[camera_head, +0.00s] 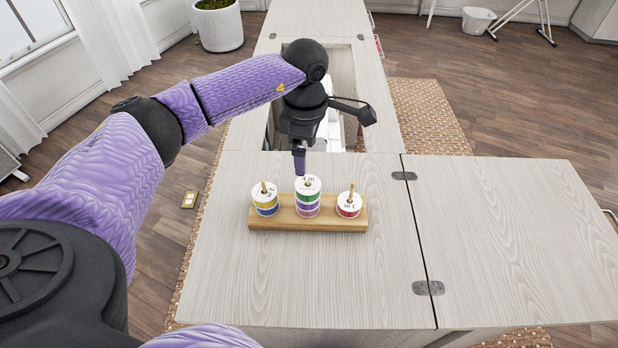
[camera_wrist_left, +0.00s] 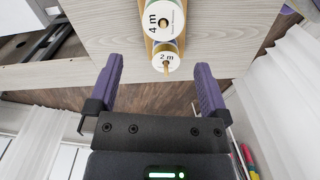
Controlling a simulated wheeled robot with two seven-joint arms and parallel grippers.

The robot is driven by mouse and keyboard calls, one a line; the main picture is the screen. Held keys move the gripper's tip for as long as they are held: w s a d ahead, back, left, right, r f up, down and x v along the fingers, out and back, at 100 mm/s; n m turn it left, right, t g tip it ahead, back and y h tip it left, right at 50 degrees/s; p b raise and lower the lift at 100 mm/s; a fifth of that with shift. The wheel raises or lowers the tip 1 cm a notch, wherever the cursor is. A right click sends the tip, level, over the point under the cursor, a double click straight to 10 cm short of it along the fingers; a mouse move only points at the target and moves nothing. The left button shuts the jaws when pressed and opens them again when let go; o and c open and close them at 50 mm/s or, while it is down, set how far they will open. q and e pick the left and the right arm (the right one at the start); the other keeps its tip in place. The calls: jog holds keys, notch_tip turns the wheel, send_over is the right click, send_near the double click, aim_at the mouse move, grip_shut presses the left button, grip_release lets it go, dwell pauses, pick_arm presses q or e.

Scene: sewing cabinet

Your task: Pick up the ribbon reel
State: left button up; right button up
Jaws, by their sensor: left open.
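Ribbon reels sit on upright pegs of a wooden stand (camera_head: 290,224) on the cabinet top. The left stack (camera_head: 265,206) shows yellow and blue, the middle stack (camera_head: 307,203) green, purple and pink, and the right reel (camera_head: 349,209) is low and red. In the left wrist view the "2 m" reel (camera_wrist_left: 165,64) appears between the fingertips and the "4 m" reel (camera_wrist_left: 162,22) lies beyond it. My left gripper (camera_head: 300,158) is open and empty, above and just behind the stand. It also shows in the left wrist view (camera_wrist_left: 160,72). My right gripper is out of view.
The pale wood cabinet top (camera_head: 300,290) is clear in front of the stand, and the side leaf (camera_head: 520,230) is bare. Behind my gripper is an opening (camera_head: 342,110) in the cabinet with a white object in it, partly hidden. A white planter (camera_head: 218,28) stands behind.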

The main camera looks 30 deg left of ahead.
aim_at(308, 181)
pick_arm(q)
jog(key=f, duration=0.2)
jog(key=f+b, duration=0.1)
jog(key=f, duration=0.2)
jog(key=f+b, duration=0.1)
jog(key=f, duration=0.2)
jog(key=shift+s+d, duration=0.1)
jog(key=shift+d, duration=0.25)
jog(key=shift+f, duration=0.4)
jog(key=shift+r, duration=0.1)
jog(key=shift+c, duration=1.4)
jog(key=c, duration=0.7)
jog(key=shift+c, duration=0.5)
notch_tip(308, 181, up, 10)
jog(key=p, duration=0.2)
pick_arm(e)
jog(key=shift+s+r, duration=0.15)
